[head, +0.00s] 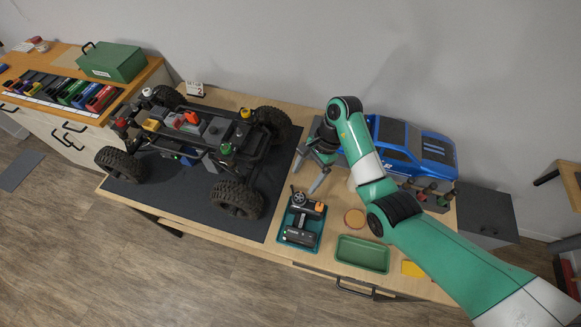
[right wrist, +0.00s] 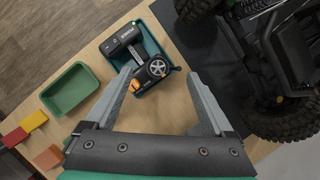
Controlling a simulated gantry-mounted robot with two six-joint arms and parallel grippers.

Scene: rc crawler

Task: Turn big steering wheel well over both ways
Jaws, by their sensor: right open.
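The black hand-held transmitter (head: 303,222) lies in a teal tray (head: 287,238) on the bench, right of the dark mat. Its grey spoked steering wheel (head: 299,198) is at the far end; the wheel also shows in the right wrist view (right wrist: 157,68), beside an orange part. My right gripper (head: 308,182) is open and empty, just beyond the wheel. In the right wrist view its two fingers (right wrist: 160,76) stand wide apart, with the wheel showing between the tips. I cannot tell how far above the wheel they are. My left gripper is not in view.
The crawler chassis (head: 200,130) with big tyres stands on the dark mat (head: 170,198) to the left. A green tray (head: 362,254), a round orange-tan disc (head: 355,218) and a blue car body (head: 415,145) are to the right. A dark cabinet (head: 487,215) stands beyond the bench.

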